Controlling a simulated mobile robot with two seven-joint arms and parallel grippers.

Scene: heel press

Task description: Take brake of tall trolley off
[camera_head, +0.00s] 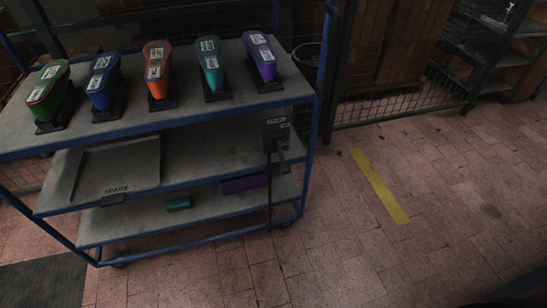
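A tall trolley (200,122) with a blue frame and three grey shelves stands at the left. A dark box with small pale labels and a short lever (277,130) is at its right end, at middle-shelf height. A thin dark rod (269,195) runs down from it past the lower shelf. I cannot tell from this view whether this lever is the brake or how it is set. Neither gripper is in view.
Several coloured shoe-shaped pieces, such as the orange one (157,70), stand on the top shelf. Brick floor with a yellow strip (380,187) is clear to the right. A mesh fence (400,102) closes the back.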

